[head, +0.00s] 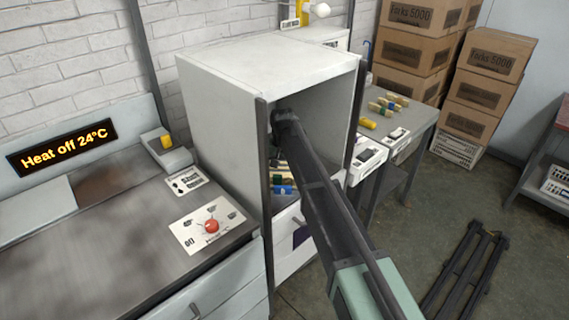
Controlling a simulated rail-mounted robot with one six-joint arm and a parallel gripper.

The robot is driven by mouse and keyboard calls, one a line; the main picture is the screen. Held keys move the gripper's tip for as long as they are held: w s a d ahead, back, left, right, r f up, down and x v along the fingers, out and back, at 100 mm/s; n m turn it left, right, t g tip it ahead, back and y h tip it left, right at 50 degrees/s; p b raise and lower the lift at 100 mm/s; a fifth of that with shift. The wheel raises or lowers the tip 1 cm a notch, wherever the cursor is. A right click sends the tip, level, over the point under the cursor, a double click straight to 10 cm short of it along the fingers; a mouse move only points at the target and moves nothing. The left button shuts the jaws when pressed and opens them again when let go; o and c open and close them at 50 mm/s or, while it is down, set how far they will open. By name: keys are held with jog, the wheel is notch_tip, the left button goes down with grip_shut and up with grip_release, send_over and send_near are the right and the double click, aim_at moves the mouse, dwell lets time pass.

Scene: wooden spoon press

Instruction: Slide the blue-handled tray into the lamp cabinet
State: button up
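The white cabinet (218,125) stands in the middle with its front open, which I take to be the lamp cabinet; no lamp shows. A blue piece (285,190), probably the blue tray handle, shows low at the opening. Tan and green pieces (283,178) lie just behind it. The tray itself is mostly hidden by my arm and the cabinet's front post. My arm reaches from the lower right to the opening. A dark end part, likely my gripper (275,157), hangs there above the blue piece. Its fingers are too small and dark to read, and I cannot tell whether it touches anything.
A bench (110,235) with a red knob (212,226) and a "Heat off 24°C" display (63,147) stands at left. A side table (415,118) with coloured pieces stands at right. Cardboard boxes (410,55) are stacked behind. Dark rails (468,270) lie on the floor.

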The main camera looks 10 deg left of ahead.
aim_at(283, 187)
dwell(0.3)
notch_tip(283, 187, down, 11)
jog(key=b, duration=1.1)
jog(key=shift+r, duration=0.1)
jog(key=shift+c, duration=0.2)
